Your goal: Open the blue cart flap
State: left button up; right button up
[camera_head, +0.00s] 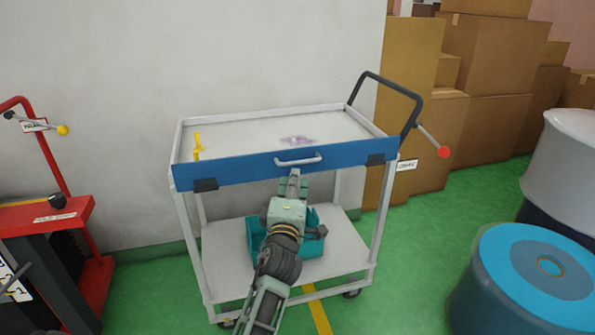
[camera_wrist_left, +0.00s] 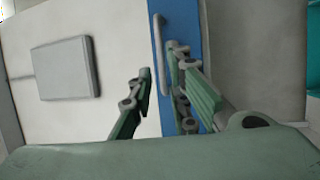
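The blue flap (camera_head: 240,169) stands upright along the front edge of the cart's top tray, closed. Its pale bar handle (camera_head: 298,161) is at the middle of the flap. Dark hinge-like pieces (camera_head: 205,185) sit near both ends. My left gripper (camera_head: 295,178) is just below the handle, in front of the flap. In the left wrist view the green fingers (camera_wrist_left: 166,88) are apart, with the blue flap (camera_wrist_left: 187,20) and handle (camera_wrist_left: 158,45) showing between and beyond them. Whether they touch the handle is unclear. My right gripper is out of view.
The cart's top tray (camera_head: 240,135) holds a yellow item (camera_head: 198,146) and a small purplish item (camera_head: 297,140). A teal bin (camera_head: 257,230) sits on the lower shelf (camera_head: 338,232). Blue drums (camera_head: 500,275) stand right, red equipment (camera_head: 50,215) left, cardboard boxes (camera_head: 490,125) behind.

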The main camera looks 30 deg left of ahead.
aim_at(299, 163)
pick_arm(q)
jog(key=x, duration=0.6)
jog(key=shift+w, duration=0.35)
grip_shut()
